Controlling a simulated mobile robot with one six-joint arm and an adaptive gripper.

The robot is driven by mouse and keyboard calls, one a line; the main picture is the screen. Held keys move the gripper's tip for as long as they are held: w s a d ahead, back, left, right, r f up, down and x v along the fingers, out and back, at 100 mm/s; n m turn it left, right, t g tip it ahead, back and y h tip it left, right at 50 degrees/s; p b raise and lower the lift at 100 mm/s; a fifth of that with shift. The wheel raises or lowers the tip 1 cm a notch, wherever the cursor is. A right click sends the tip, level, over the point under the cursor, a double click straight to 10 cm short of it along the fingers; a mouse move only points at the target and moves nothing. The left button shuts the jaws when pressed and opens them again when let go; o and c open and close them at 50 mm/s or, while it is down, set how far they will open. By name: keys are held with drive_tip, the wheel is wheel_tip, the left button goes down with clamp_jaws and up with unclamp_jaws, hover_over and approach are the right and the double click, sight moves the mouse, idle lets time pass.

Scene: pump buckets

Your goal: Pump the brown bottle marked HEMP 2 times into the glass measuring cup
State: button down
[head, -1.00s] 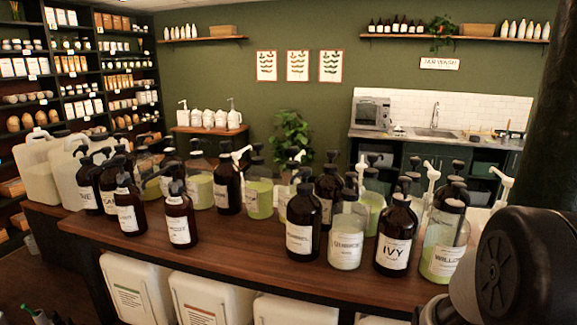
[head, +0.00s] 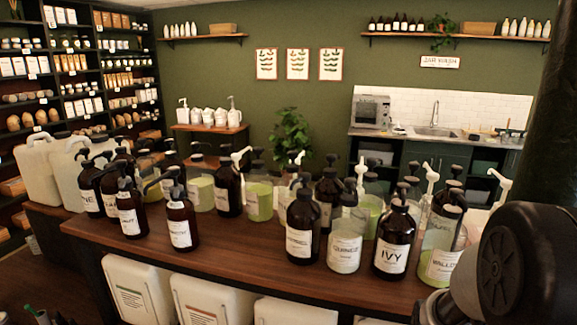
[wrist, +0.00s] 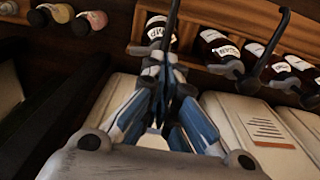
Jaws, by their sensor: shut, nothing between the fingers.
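My gripper (wrist: 172,72) shows in the wrist view, shut and empty, its blue and grey fingers pointing up the picture. Its tips overlap a brown bottle (wrist: 155,30) in that view; I cannot tell whether they touch. Several brown pump bottles with white labels stand on the wooden counter (head: 250,262) in the head view, among them one marked IVY (head: 392,256) and one at the left front (head: 181,233). No label reads clearly as HEMP, so I cannot tell which bottle it is. I cannot make out the glass measuring cup. My gripper does not show in the head view.
Clear bottles with pale green liquid, such as QUINCE (head: 345,253) and WILLOW (head: 438,262), stand among the brown ones. White jugs (head: 140,290) sit below the counter, and larger ones (head: 40,170) stand at its left end. Bare counter lies between the front groups.

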drive_tip(key=shift+f+b, duration=1.05)
drive_tip(key=shift+f, duration=0.3)
drive_tip(key=shift+r, duration=0.1)
drive_tip(key=shift+r+p, duration=1.15)
drive_tip(key=shift+r, duration=0.15)
wheel_tip(320, 180, up, 5)
drive_tip(key=p, duration=0.4)
